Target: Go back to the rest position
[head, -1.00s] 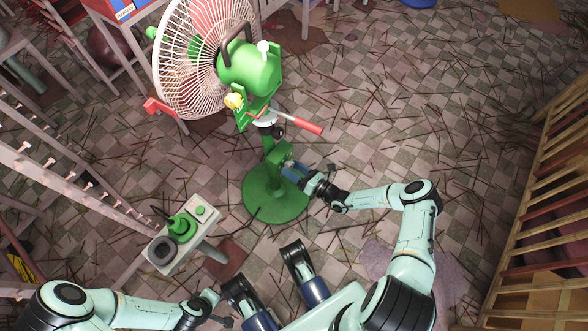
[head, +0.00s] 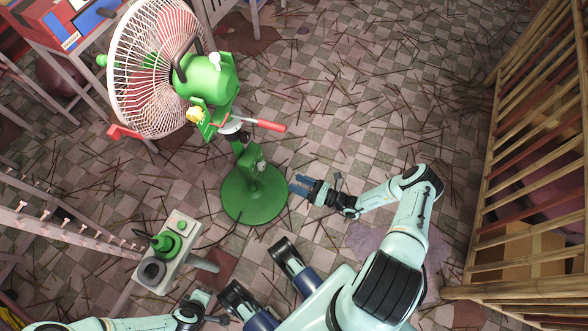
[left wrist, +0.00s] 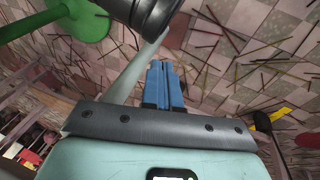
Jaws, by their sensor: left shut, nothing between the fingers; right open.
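My right gripper (head: 303,186) is open and empty. Its blue fingers are close to the right edge of the round green base of a pedestal fan (head: 208,78), low beside the stand. My right arm is bent, reaching forward over the floor. My left arm is low at the bottom left of the head view, where its fingers are hard to make out. In the left wrist view the blue fingers of my left gripper (left wrist: 163,86) are shut together with nothing between them. Part of the green fan base (left wrist: 72,25) also shows there.
A pale control box (head: 170,255) with green buttons stands left of my base. A pegged rack (head: 60,228) is at the left, and a wooden slatted rack (head: 530,140) at the right. Thin sticks litter the tiled floor, which is otherwise open at upper right.

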